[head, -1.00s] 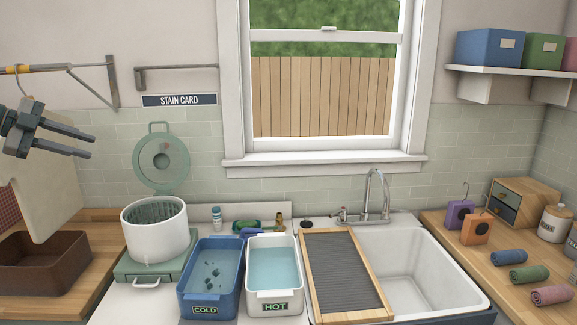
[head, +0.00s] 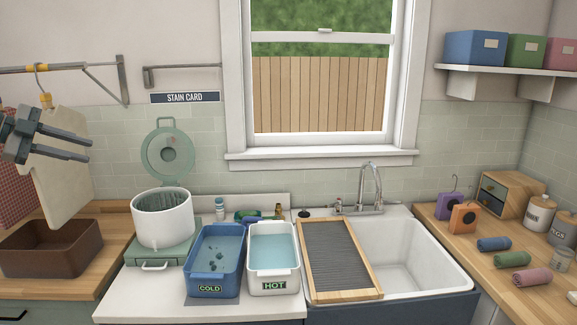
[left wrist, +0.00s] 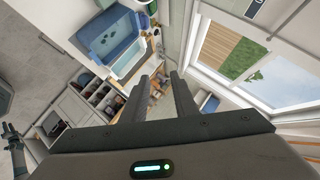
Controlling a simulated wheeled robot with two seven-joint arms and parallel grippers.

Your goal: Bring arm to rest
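My left gripper (head: 90,151) shows at the left of the head view, in front of a beige cloth hanging from the rail. Its two dark fingers are apart with nothing between them. The left wrist view also shows the two fingers (left wrist: 161,88) apart and empty. My right gripper is not in the head view. A small dark shape at the left edge of the left wrist view may be my right arm, too small to read.
The beige cloth (head: 65,165) hangs behind my left gripper, above a brown bin (head: 50,262). A white pot (head: 163,220), blue COLD tub (head: 213,282), white HOT tub (head: 273,284) and washboard (head: 340,255) stand along the counter. The sink (head: 430,258) is empty.

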